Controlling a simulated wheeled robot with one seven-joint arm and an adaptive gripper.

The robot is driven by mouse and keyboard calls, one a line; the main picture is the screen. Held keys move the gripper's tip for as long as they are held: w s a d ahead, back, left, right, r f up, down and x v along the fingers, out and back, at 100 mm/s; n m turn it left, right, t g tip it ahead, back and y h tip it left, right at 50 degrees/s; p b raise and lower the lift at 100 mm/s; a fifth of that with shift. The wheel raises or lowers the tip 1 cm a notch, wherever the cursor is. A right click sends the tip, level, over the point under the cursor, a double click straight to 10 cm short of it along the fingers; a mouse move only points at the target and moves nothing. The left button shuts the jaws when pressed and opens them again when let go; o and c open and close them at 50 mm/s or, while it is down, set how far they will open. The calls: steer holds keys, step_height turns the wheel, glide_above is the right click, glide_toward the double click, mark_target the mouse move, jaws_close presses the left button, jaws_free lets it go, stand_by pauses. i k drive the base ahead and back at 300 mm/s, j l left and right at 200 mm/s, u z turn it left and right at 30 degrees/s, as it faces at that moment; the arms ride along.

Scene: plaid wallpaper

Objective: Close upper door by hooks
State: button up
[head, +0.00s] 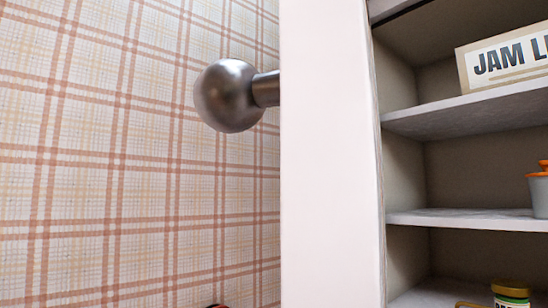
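A white upright panel (332,160) fills the middle of the head view from top to bottom. It seems to be the upper door, standing open and seen nearly edge-on. A round metal knob (228,96) on a short stem sticks out to the left from it. The cabinet's open inside shows to the right of the panel. No hooks can be made out. My gripper does not show, and nothing touches the knob in view.
The cabinet has pale shelves (470,112). A "JAM" sign (505,62) stands on the upper shelf. A grey container with an orange top (540,190) is on the middle shelf, and a yellow-lidded jar (511,291) is lower. Plaid wallpaper (110,170) fills the left. A small dark-orange thing is cut off at the bottom.

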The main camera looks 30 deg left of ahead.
mark_target(333, 241)
steer(key=k+j+u, duration=0.3)
steer(key=j, duration=0.35)
steer(key=k+j+u, duration=0.35)
steer(key=i+j, duration=0.1)
